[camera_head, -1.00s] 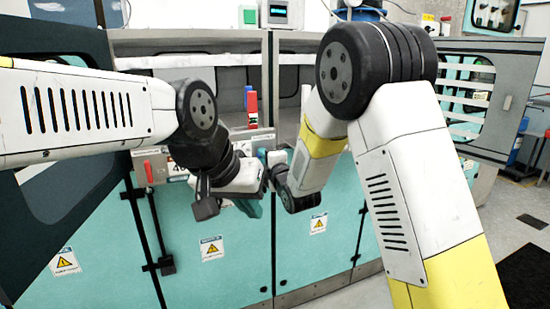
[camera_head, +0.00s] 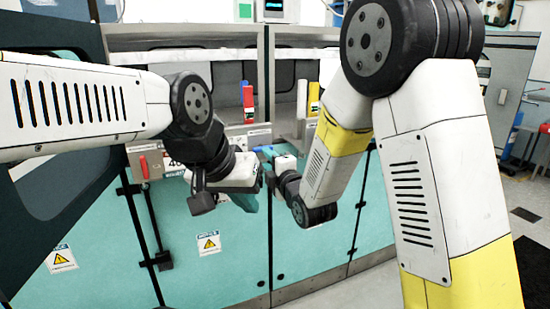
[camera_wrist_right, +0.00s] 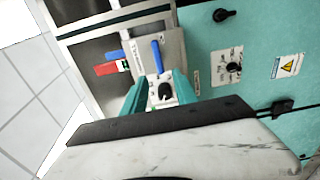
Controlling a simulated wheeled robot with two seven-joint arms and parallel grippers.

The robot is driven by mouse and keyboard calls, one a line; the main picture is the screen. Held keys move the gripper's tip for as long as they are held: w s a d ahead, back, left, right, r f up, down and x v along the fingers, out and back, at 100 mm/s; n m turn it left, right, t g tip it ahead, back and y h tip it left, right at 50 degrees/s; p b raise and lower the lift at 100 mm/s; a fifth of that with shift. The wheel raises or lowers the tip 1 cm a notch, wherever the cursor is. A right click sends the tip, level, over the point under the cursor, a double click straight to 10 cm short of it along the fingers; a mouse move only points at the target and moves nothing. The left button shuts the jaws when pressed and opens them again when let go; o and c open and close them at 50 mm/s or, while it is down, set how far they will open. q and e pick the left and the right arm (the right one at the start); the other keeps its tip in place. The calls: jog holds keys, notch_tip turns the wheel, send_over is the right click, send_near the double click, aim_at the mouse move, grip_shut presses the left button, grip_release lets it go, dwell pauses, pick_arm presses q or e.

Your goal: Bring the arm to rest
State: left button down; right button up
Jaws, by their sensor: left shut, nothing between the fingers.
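My left gripper (camera_head: 246,202) is in the lower middle of the head view, in front of the teal cabinet front. Its teal fingers point down and to the right, shut and empty. My right gripper (camera_head: 270,153) is just above and to the right of it, partly hidden by its wrist. The two grippers are close but look apart.
The teal cabinet (camera_head: 235,265) with a grey upper frame (camera_head: 262,95) stands close in front. Red handles (camera_head: 144,167) and a blue one (camera_wrist_right: 157,56) stick out near the grippers. Open floor (camera_head: 365,295) lies at the lower right.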

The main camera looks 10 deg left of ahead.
jog(key=shift+d, duration=0.1)
jog(key=s+d+r+m+g+h, duration=0.2)
jog(key=d+m+h, duration=0.1)
jog(key=d+m, duration=0.4)
jog(key=s+d+r+m+g+h, duration=0.15)
jog(key=d+m, duration=0.35)
jog(key=d, duration=0.5)
jog(key=s+d+m+g+h, duration=0.1)
jog(key=s+d+m+g, duration=0.1)
jog(key=s+d+m, duration=0.4)
jog(key=s+d+m+g+h, duration=0.2)
jog(key=s+d+m, duration=0.4)
jog(key=s, duration=1)
jog(key=shift+d+f+g, duration=0.15)
jog(key=shift+d+g, duration=0.3)
jog(key=shift+g, duration=0.2)
dwell(3.3)
